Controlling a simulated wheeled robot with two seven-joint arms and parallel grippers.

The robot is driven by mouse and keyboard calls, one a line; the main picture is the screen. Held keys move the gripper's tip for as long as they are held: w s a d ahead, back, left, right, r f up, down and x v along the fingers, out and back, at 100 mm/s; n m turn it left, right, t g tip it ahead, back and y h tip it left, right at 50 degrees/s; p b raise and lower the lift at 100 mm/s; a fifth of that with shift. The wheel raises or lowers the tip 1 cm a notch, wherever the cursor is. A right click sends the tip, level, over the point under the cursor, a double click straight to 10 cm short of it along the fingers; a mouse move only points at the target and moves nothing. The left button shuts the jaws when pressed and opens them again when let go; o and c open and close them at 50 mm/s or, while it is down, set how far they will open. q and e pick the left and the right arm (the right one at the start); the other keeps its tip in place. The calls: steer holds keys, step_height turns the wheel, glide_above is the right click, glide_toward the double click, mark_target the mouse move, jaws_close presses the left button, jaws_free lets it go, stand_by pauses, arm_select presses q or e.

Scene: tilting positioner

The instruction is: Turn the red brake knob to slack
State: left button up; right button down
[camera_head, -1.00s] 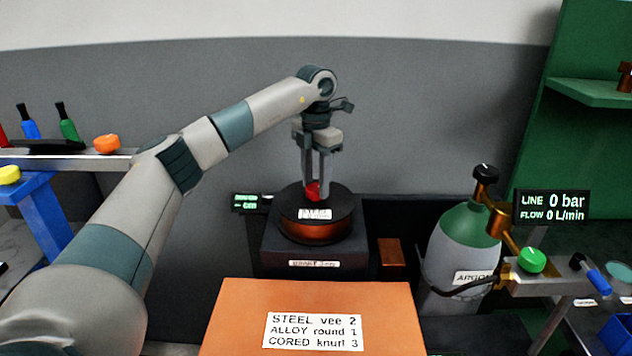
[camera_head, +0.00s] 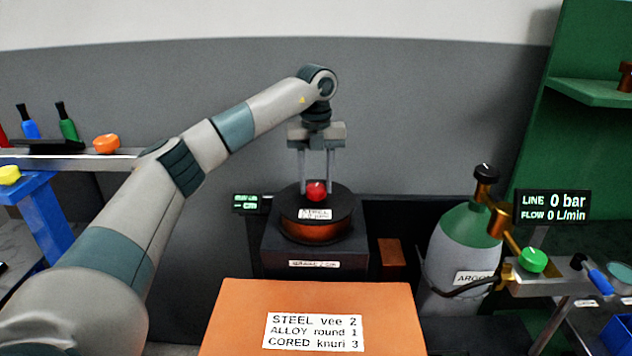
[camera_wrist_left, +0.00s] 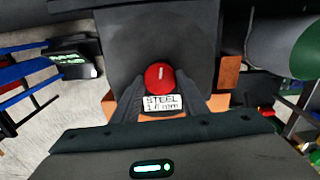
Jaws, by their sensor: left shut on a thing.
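The red brake knob (camera_head: 316,191) sits on top of the dark round spool (camera_head: 290,212), which has a copper-coloured side and a STEEL label. My left gripper (camera_head: 315,188) points straight down from above, with one finger on each side of the knob, and is shut on it. In the left wrist view the knob (camera_wrist_left: 159,77) shows as a red disc with a short white mark, between the fingertips. Finger contact itself is partly hidden. My right gripper is in neither view.
An orange box (camera_head: 390,315) with a wire list stands in front. A green-topped argon cylinder (camera_head: 455,250) with a brass regulator stands right. A small dark display (camera_head: 250,203) is left of the spool. The wall behind is clear.

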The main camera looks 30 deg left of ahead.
arm_select(q)
steer(key=shift+r+n, duration=0.1)
steer(key=shift+n, duration=0.7)
steer(key=o, duration=1)
steer(key=shift+o, duration=0.2)
steer(key=shift+r, duration=0.1)
